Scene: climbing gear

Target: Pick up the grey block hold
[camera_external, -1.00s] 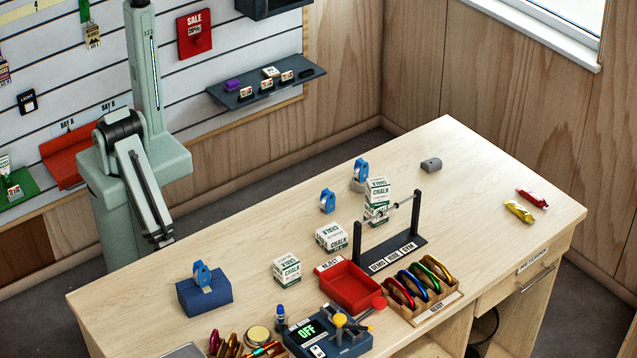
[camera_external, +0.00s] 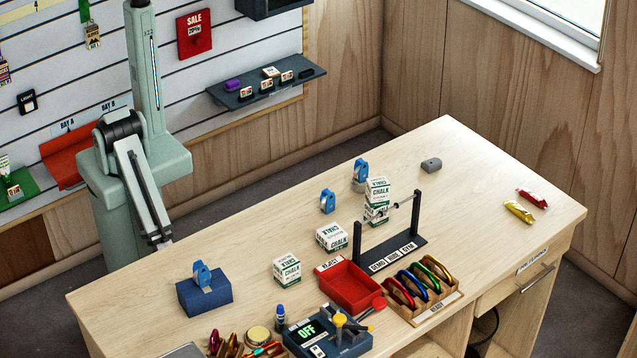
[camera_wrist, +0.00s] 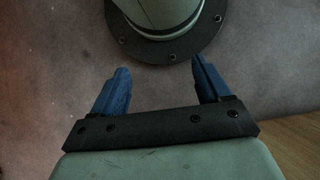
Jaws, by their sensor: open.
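The grey block hold (camera_external: 431,165) lies on the far right part of the wooden table, with clear table around it. It is not in the wrist view. My gripper (camera_wrist: 157,85) shows in the wrist view with its two blue fingers wide apart and nothing between them. Below it are the dark floor and my round base. In the external view my arm hangs at the left, behind the table's far edge, far from the grey hold; its fingers cannot be made out there.
Stacked chalk boxes (camera_external: 377,190), a black demo rack (camera_external: 391,250) and blue pulleys (camera_external: 360,171) stand between my arm and the hold. A red tray (camera_external: 349,288) and a carabiner holder (camera_external: 437,306) are nearer the front. Red and yellow wrapped bars (camera_external: 519,211) lie right of the hold.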

